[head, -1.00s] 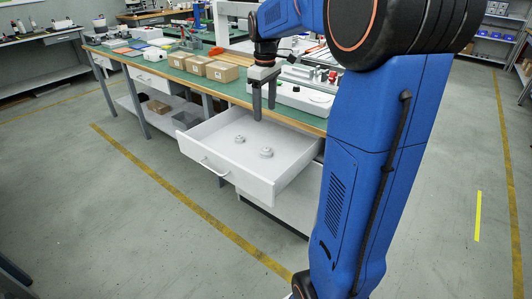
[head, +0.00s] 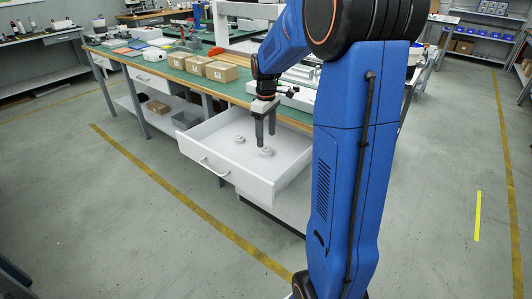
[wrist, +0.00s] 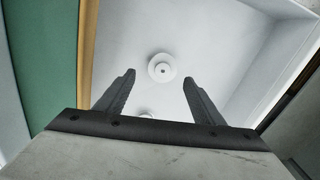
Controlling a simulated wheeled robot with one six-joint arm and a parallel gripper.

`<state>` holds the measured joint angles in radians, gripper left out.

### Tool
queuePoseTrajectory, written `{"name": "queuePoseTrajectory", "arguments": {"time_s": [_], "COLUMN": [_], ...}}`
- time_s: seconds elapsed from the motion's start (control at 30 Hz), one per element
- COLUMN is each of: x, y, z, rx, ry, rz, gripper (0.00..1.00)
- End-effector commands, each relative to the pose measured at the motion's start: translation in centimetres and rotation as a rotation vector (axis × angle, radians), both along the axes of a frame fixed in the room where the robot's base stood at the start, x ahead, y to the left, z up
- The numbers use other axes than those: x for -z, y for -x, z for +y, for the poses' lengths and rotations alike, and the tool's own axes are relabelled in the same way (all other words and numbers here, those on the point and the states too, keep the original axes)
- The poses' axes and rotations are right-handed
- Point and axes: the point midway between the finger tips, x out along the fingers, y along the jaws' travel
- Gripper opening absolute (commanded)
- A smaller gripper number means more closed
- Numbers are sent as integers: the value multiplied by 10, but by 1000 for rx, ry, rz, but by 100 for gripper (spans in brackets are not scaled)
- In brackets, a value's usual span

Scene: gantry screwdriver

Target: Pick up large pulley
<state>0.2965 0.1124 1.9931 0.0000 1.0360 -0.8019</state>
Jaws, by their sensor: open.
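The large pulley (head: 265,152), a pale stepped disc with a central hub, lies flat in the open drawer. It also shows in the wrist view (wrist: 161,68), just beyond and between the fingertips. A smaller pale pulley (head: 240,140) lies to its left in the head view. In the wrist view the edge of a pale round part (wrist: 147,115) shows low between the fingers, mostly hidden by the gripper body. My gripper (head: 265,141) is open and empty, pointing down above the drawer close to the large pulley. Its fingers (wrist: 160,77) are spread apart.
The white drawer (head: 213,154) is pulled out beneath the green bench (head: 236,88), and its walls surround the pulleys. Cardboard boxes (head: 221,72) stand along the bench edge. The drawer floor around the pulleys is clear.

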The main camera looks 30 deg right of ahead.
Motion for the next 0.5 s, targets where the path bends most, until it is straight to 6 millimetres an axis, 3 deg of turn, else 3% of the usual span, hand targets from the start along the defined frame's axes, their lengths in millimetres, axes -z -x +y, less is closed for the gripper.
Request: {"name": "queuePoseTrajectory", "arguments": {"time_s": [0.17, 0.5], "x": [9, 51], "y": [1, 8], "z": [0, 2], "rx": [0, 0], "ry": [0, 0], "rz": [1, 1], "gripper": [62, 62]}}
